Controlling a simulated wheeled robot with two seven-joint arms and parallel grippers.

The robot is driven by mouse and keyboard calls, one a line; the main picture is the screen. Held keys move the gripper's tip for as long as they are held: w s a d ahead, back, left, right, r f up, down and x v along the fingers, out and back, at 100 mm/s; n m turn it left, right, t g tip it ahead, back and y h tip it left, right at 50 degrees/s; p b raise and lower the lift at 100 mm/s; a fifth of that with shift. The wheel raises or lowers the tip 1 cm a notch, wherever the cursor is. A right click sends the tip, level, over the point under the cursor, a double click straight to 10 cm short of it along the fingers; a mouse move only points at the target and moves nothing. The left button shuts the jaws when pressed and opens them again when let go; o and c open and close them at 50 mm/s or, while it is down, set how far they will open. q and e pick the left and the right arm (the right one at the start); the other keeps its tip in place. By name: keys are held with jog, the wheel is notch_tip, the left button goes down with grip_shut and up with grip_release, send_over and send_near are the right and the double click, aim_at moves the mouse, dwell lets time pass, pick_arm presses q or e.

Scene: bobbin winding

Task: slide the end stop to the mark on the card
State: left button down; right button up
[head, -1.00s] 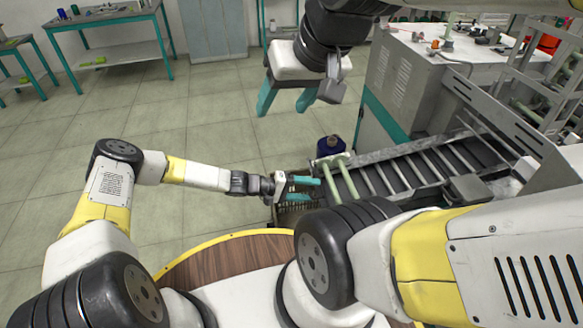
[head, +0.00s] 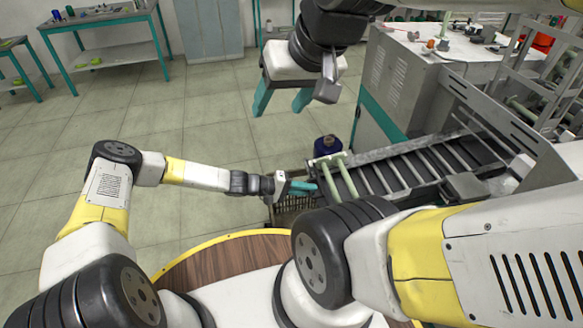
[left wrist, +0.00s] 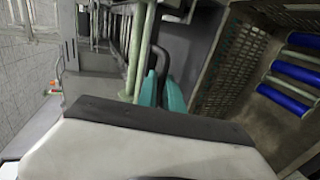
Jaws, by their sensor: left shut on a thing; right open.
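My left gripper (head: 312,188) is at the near left end of the roller conveyor (head: 400,170), beside two pale green rods (head: 345,180). In the left wrist view its teal fingers (left wrist: 161,92) are closed around a dark, narrow curved part (left wrist: 162,58), beside a pale green rod (left wrist: 140,50). This part appears to be the end stop, but most of it is hidden. I cannot make out the card or its mark. My right gripper (head: 282,102) hangs over the floor at the upper middle, open and empty, its teal fingers apart.
A crate (head: 288,212) stands below my left gripper; in the left wrist view the crate (left wrist: 235,65) holds several blue and pale tubes. A dark blue object (head: 328,146) stands behind the rods. A grey machine cabinet (head: 400,85) is at right. The floor at left is clear.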

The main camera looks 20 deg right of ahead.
pick_arm(q)
jog(key=shift+s+d+r, duration=0.1)
jog(key=shift+d+r, duration=0.05)
jog(key=shift+d, duration=0.7)
jog(key=shift+s+d+r, duration=0.1)
jog(key=shift+s+d, duration=0.05)
jog(key=shift+d, duration=0.7)
jog(key=shift+s+d+r, duration=0.1)
jog(key=shift+d+r, duration=0.05)
jog(key=shift+d, duration=0.7)
jog(key=c, duration=0.8)
grip_release()
jog(key=shift+r, duration=0.1)
jog(key=v, duration=0.8)
